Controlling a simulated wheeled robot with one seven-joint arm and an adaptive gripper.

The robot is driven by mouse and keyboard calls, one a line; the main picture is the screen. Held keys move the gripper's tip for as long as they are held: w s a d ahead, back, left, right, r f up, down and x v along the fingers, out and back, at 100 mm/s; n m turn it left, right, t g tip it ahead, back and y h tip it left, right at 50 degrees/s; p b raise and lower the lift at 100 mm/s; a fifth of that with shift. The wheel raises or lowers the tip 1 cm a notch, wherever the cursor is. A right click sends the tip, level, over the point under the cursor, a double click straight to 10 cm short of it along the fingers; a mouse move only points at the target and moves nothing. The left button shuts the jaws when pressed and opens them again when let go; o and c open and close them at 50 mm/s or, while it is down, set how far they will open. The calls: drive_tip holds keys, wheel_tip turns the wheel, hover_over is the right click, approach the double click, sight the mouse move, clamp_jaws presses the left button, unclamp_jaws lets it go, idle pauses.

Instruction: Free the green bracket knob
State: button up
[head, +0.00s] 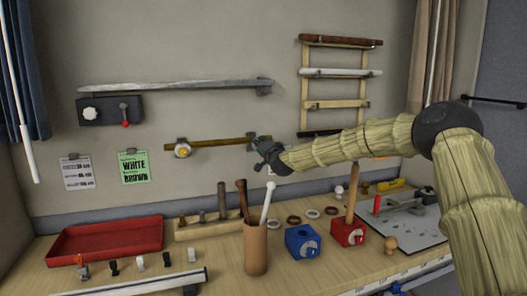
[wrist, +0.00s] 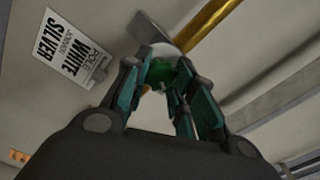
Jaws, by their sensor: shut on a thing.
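The green bracket knob (wrist: 164,74) shows between my fingers in the wrist view, partly covered by them. My gripper (wrist: 163,82) is shut on it. A grey bracket plate (wrist: 149,29) lies just beyond, beside a golden-brown pole (wrist: 213,22). In the head view my gripper (head: 264,149) is at the right end of the brown wall pole (head: 220,143), close to the wall. It hides the knob there. A bracket with a pale round knob (head: 182,149) holds the pole's left end.
A silver pole (head: 180,86) hangs above, with a black box (head: 108,111) below its left end. A wall rack (head: 338,88) with several bars stands at the right. Below are a red tray (head: 105,239), a cup of sticks (head: 256,250), a blue block (head: 301,243) and a red block (head: 347,232).

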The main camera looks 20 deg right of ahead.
drive_tip(key=shift+a+f+n+b, duration=0.1)
drive_tip(key=shift+n+b, duration=0.3)
drive_tip(key=shift+n, duration=0.7)
drive_tip(key=shift+a+f+n+b, duration=0.1)
drive_tip(key=shift+n+b, duration=0.3)
drive_tip(key=shift+n, duration=0.7)
drive_tip(key=shift+f, duration=0.1)
drive_tip(key=o, duration=1)
drive_tip(key=shift+o, duration=0.2)
drive_tip(key=shift+d+r, duration=0.1)
drive_tip(key=shift+r, duration=0.1)
drive_tip(key=s, duration=1.2)
drive_tip(key=shift+d, duration=0.25)
drive_tip(key=shift+f, duration=0.1)
